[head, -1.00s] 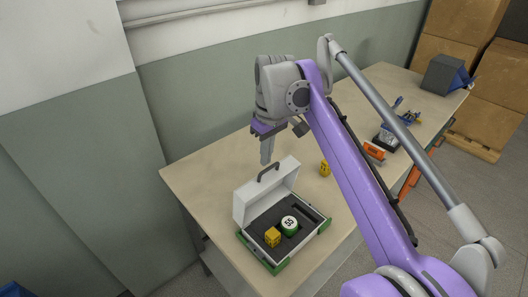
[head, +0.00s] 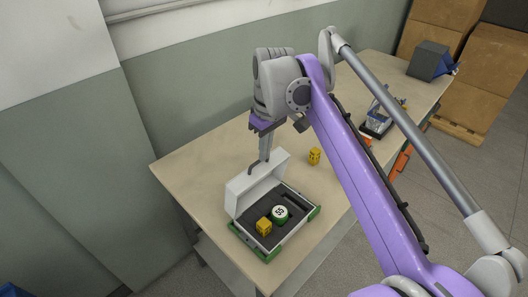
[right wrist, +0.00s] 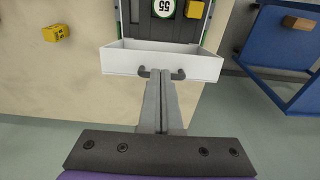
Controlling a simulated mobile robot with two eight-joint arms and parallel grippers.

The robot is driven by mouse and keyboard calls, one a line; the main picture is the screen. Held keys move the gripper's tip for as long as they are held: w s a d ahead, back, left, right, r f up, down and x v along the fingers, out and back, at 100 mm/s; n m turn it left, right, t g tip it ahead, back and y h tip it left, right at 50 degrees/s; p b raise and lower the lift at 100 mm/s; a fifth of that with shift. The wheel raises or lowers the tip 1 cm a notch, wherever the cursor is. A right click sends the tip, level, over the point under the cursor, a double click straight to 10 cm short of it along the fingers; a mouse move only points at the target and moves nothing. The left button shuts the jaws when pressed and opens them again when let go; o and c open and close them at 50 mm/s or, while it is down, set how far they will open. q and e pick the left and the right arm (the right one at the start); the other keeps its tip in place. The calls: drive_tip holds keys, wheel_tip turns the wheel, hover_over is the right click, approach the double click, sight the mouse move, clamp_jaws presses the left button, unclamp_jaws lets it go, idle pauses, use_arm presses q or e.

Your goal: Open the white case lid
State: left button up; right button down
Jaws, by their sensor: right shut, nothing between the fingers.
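The white case (head: 290,243) sits on the table with its lid (head: 262,180) standing up, open, at the wall side. The dark lid handle (head: 256,168) is on the lid's outer side. My right gripper (head: 265,157) is shut and empty, with its fingertips right by the handle. In the right wrist view the gripper (right wrist: 161,75) has its closed fingers between the two ends of the handle (right wrist: 178,74), in front of the lid (right wrist: 162,62). I cannot tell whether they touch. My left gripper is out of view.
The case holds a yellow block (head: 264,226) and a round green-and-white piece marked 55 (head: 280,214) in dark foam. Another yellow block (head: 314,156) lies on the table (head: 200,160) behind. A blue-grey device (head: 378,122) stands farther back. The table left of the case is clear.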

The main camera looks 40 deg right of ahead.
wheel_tip(320, 180, up, 10)
drive_tip(key=s+p, duration=0.1)
drive_tip(key=shift+f, duration=0.15)
